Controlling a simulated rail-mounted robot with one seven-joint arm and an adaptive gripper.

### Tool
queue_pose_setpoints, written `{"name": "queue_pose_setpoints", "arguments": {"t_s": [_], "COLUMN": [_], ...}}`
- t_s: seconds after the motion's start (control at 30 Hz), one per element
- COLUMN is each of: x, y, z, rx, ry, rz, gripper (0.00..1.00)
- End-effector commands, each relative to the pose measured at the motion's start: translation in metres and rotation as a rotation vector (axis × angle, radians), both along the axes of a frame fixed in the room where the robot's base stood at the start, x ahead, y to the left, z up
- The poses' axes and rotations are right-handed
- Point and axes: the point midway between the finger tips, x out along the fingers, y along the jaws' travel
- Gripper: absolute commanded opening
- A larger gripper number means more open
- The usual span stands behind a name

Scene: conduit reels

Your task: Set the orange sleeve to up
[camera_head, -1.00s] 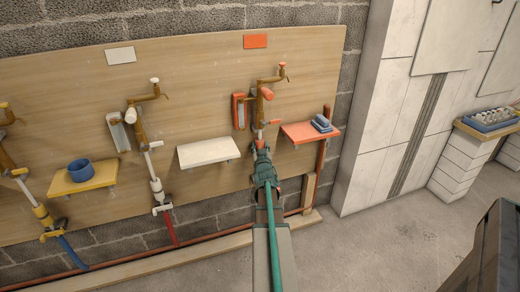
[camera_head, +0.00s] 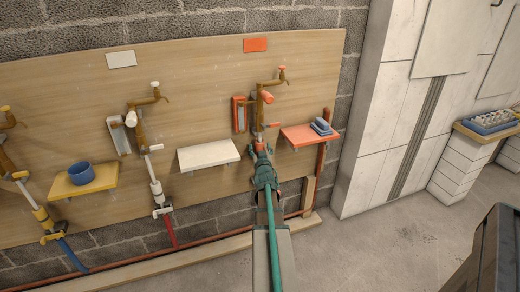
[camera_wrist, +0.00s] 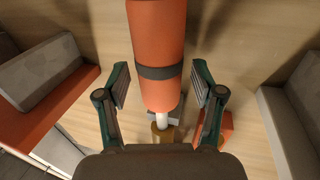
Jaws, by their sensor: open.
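The orange sleeve (camera_wrist: 155,55) is a cylinder with a dark band, large in the wrist view, on a white rod that shows below it. My gripper (camera_wrist: 160,88) is open, with one finger on each side of the sleeve's lower part. Gaps show between both fingers and the sleeve, so they look apart from it. In the head view my gripper (camera_head: 262,152) is at the foot of the orange-marked station, and a small orange part of the sleeve (camera_head: 259,145) shows just above it. My arm hides most of the sleeve there.
An orange shelf (camera_head: 300,138) with a blue item (camera_head: 321,126) stands close right of my gripper. A white shelf (camera_head: 208,155) is to its left. A white sleeve (camera_head: 157,190) and a yellow shelf (camera_head: 70,188) with a blue cup (camera_head: 81,172) are farther left.

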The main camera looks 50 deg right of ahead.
Motion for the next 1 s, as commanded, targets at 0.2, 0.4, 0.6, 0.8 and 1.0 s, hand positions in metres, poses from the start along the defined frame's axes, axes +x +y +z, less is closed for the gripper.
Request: {"name": "queue_pose_setpoints", "arguments": {"t_s": [0.2,0.4,0.6,0.8,1.0], "x": [-0.019,-0.046,-0.072,-0.083,-0.083], "y": [0.019,0.046,0.071,0.082,0.082], "z": [0.000,0.001,0.001,0.001,0.001], "rx": [0.001,-0.001,0.000,-0.001,-0.001], "ry": [0.001,-0.001,0.000,-0.001,-0.001], "rz": [0.000,0.000,0.000,0.000,0.000], "gripper": [0.67,0.67,0.67,0.67,0.67]}}
